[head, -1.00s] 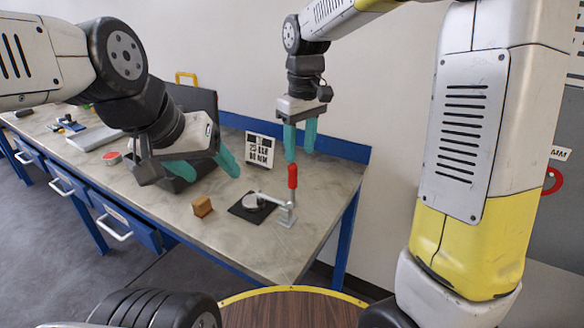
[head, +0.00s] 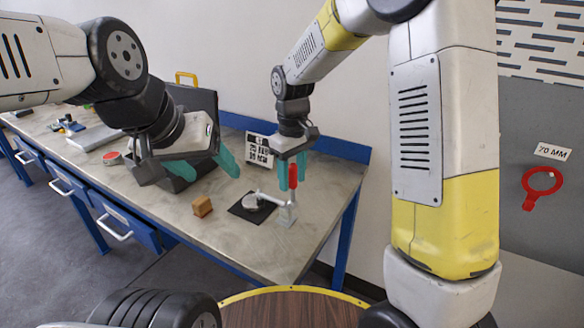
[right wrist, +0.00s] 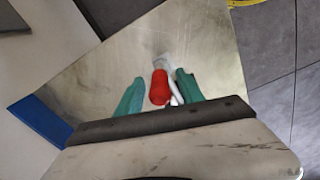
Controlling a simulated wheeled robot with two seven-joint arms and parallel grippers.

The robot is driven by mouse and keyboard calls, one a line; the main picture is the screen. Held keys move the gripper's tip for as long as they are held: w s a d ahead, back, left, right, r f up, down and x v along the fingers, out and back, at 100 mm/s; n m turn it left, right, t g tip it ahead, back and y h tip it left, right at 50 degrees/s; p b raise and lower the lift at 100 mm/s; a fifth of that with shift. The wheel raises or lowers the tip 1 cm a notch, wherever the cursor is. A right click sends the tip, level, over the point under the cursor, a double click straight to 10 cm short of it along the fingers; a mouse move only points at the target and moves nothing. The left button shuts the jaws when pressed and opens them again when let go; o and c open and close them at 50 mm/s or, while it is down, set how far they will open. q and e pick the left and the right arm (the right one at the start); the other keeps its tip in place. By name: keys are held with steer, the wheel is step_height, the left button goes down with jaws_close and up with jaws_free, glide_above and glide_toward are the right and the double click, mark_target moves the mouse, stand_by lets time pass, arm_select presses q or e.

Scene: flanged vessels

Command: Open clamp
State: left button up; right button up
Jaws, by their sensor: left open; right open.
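The toggle clamp (head: 287,212) stands on the bench near its right end. Its red handle (head: 293,177) points up, and its arm reaches left over a round metal piece (head: 251,202) on a black square plate. My right gripper (head: 292,180) is open, pointing down, with its teal fingers around the upper part of the handle. In the right wrist view the red handle (right wrist: 159,87) lies between the two fingers (right wrist: 160,92), with gaps showing on both sides. My left gripper (head: 212,170) is open and empty above the bench, left of the clamp.
A small wooden block (head: 202,206) lies left of the black plate. A printed sign (head: 259,150) stands behind. A dark case with a yellow handle (head: 187,78) is at the back.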

jaws_close()
steer(key=shift+r, duration=0.1)
stand_by(1.2)
